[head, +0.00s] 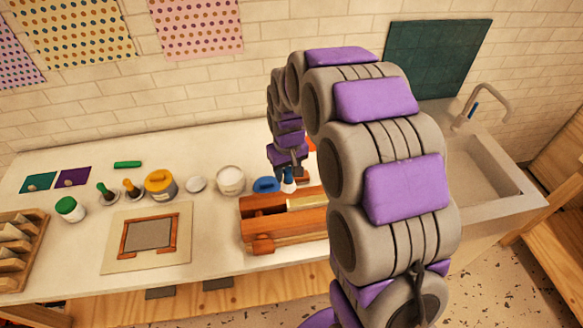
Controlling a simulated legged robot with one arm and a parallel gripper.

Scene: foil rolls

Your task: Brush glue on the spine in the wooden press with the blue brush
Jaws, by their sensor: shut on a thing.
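The wooden press (283,228) lies on the white counter, partly behind my arm. A pale cream spine (307,203) shows between its wooden bars, and its right end is hidden by my arm. My gripper (289,168) is shut on the blue brush (289,175) and holds it upright, bristles down. The pale bristles are just above or at the press's back edge, left of the spine; I cannot tell whether they touch anything. An open white pot (230,180) with white contents, likely the glue, stands behind and left of the press.
A blue lid (266,185) lies close behind the press. A yellow jar (160,185), a white lid (196,184), green and orange brushes (131,188) and a framed board (149,235) are to the left. A sink (470,165) is at the right.

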